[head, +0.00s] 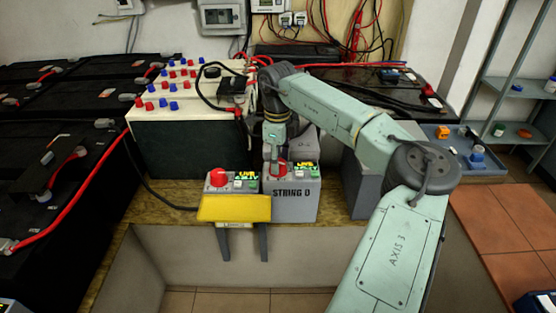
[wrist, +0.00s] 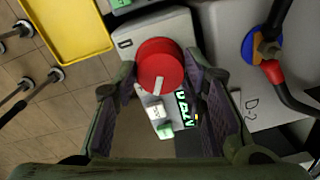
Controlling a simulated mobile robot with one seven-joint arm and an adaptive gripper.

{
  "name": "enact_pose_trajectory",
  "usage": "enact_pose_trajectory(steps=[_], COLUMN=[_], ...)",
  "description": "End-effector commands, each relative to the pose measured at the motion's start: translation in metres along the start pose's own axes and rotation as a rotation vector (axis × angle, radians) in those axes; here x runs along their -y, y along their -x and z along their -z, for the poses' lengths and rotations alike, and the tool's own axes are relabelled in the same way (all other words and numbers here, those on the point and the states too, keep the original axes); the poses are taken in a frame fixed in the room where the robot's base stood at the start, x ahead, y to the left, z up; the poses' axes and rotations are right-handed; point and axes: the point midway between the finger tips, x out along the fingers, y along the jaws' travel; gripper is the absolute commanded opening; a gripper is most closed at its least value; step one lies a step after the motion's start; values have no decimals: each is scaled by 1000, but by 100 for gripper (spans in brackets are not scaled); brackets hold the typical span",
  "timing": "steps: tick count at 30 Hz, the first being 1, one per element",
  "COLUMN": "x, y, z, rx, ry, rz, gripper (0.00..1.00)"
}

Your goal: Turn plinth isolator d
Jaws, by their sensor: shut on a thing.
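Plinth isolator d is a round red knob (wrist: 160,62) with a white pointer mark, on a grey box marked "D" in the wrist view. The mark points down and to the left there. My gripper (wrist: 160,80) is shut on the knob, one finger on each side. In the head view my gripper (head: 276,165) reaches down onto the grey plinth labelled STRING D (head: 292,207) and partly hides the knob. A lit display beside the knob (wrist: 184,104) reads LIVE, partly hidden by a finger.
A second red-knobbed box (head: 219,178) with a yellow flap (head: 235,208) in front stands close on the left. A battery with red and blue caps (head: 180,145) stands behind. In the wrist view a cable terminal (wrist: 262,45) rises on the right.

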Motion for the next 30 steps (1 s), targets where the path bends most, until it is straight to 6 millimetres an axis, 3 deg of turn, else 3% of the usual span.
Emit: enact_pose_trajectory(steps=[30], x=[0], y=[0], z=[0], rx=[-29], ry=[-917], rz=[1], gripper=[10])
